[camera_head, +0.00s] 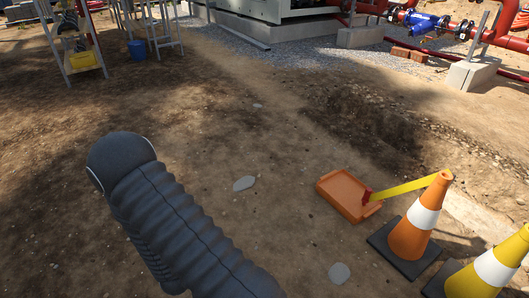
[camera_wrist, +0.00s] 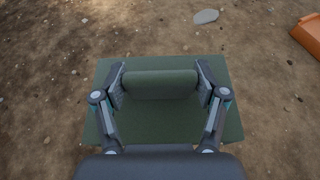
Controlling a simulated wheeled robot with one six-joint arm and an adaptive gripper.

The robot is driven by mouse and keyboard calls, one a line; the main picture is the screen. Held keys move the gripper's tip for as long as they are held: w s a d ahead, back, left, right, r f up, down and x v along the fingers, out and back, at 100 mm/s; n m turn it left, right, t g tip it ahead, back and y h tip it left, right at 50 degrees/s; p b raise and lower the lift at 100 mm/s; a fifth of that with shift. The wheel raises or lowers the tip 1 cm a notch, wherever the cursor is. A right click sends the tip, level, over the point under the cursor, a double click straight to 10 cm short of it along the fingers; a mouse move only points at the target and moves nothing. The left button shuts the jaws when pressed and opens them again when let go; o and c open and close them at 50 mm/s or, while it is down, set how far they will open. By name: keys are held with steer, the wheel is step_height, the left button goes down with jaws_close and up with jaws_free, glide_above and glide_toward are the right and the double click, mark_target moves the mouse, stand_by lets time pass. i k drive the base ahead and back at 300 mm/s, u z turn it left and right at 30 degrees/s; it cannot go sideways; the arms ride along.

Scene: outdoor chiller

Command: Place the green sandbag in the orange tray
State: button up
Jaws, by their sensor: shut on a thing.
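The green sandbag (camera_wrist: 160,125) fills the middle of the wrist view. My gripper (camera_wrist: 160,85) has a finger at each side of the raised roll along the sandbag's far part and is shut on it. Brown ground shows around the bag; its height above the ground is hard to tell. The orange tray (camera_head: 343,196) lies on the dirt right of centre in the head view and looks empty on its visible floor. A corner of the tray shows at the right edge of the wrist view (camera_wrist: 309,36). The gripper and sandbag are not visible in the head view.
An orange cone (camera_head: 412,235) and a yellow cone (camera_head: 487,272) stand right of the tray. A yellow strip (camera_head: 405,187) with a red end reaches the tray's right side. Flat stones (camera_head: 244,183) lie on the dirt. A shallow trench (camera_head: 380,125) lies behind the tray. Ladders (camera_head: 75,45) stand far left.

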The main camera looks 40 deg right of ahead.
mark_target(346, 192)
steer(key=i, duration=1.05)
steer(key=z, duration=0.4)
steer(key=i, duration=1)
steer(key=z, duration=1.15)
steer(key=i, duration=0.55)
steer(key=z, duration=0.85)
steer(key=i, duration=0.4)
steer(key=z, duration=0.3)
